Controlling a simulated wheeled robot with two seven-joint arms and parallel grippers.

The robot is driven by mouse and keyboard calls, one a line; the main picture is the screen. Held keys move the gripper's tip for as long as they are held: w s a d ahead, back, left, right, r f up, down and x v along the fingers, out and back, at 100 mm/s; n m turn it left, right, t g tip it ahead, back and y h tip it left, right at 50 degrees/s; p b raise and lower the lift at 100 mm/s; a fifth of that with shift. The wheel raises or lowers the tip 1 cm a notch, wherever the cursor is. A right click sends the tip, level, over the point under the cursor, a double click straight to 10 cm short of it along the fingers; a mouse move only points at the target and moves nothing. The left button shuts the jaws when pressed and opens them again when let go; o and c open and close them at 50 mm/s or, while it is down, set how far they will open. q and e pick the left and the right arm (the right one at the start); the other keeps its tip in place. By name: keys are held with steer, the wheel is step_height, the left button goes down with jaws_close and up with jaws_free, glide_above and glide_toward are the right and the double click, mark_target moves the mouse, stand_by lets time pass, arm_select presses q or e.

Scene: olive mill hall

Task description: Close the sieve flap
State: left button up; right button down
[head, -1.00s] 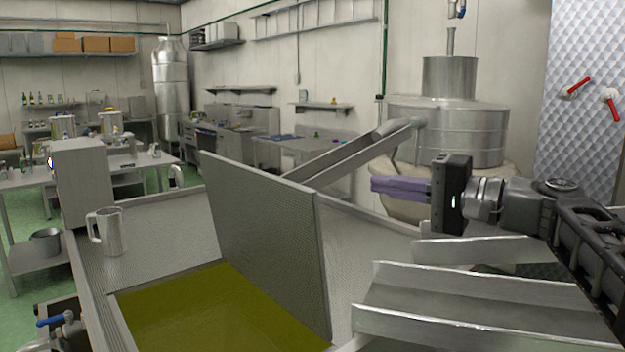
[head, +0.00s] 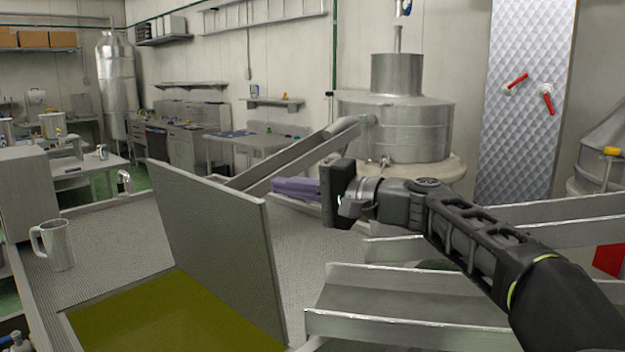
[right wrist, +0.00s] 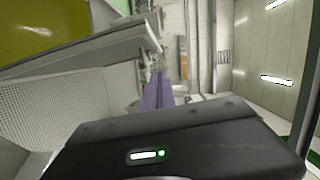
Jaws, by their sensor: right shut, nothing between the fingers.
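The sieve flap (head: 215,235), a grey perforated plate, stands steeply tilted up beside an opening filled with yellow-green oil (head: 170,318). My right gripper (head: 276,187) has purple fingers, pressed together and empty. It points left, just right of the flap's upper right corner in the head view. I cannot tell whether the fingertips touch the flap. In the right wrist view the purple fingers (right wrist: 157,88) show in the middle, with the oil at the upper left. My left gripper is not in view.
Metal chutes (head: 420,295) lie under my right arm. A sloping chute (head: 300,155) runs behind the flap to a large steel mill (head: 395,125).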

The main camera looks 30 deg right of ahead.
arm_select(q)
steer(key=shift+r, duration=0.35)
arm_select(e)
steer(key=a, duration=0.4)
steer(key=shift+s+f, duration=0.3)
steer(key=shift+s, duration=0.1)
steer(key=shift+a, duration=0.1)
